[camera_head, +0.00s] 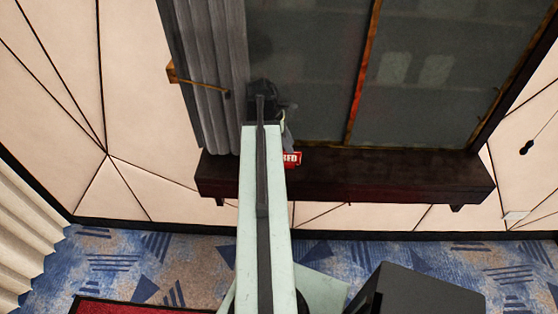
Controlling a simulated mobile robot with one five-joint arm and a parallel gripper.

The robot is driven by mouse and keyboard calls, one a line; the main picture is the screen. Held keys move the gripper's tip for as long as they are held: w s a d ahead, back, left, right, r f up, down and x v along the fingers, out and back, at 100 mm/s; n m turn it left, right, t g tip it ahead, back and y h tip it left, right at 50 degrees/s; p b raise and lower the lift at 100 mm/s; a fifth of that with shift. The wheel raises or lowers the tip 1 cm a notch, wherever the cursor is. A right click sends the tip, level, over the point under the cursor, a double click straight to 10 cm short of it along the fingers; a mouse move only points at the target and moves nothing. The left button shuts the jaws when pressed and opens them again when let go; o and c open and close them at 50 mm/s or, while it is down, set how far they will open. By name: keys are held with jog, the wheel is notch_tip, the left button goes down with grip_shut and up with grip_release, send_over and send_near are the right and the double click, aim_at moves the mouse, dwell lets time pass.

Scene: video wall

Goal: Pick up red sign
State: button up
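A small red sign (292,159) with white lettering shows just right of my arm, at the dark wooden window sill. Its left part is hidden behind my arm, and I cannot tell whether it stands on the sill or is held. My arm reaches forward from the bottom of the view to the window. My dark gripper (264,97) is at its far end, in front of the window and above the sign in the picture. Its fingertips are not clear, so I cannot tell whether it is open or shut. A small grey shape beside it touches the sign's top in the picture.
The dark sill (400,174) juts from the panelled wall. A grey curtain (218,70) hangs left of the glass, with a brass holder (172,73). A black box-like object (420,292) is at lower right, and a red-topped item (115,307) at lower left. Patterned carpet lies between.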

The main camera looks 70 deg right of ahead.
aim_at(296, 157)
jog(key=shift+f, duration=0.25)
jog(key=b+x, duration=0.5)
jog(key=shift+w+a+f, duration=0.1)
jog(key=shift+w+f, duration=0.05)
jog(key=shift+f, duration=0.1)
jog(key=shift+r, duration=0.2)
grip_shut()
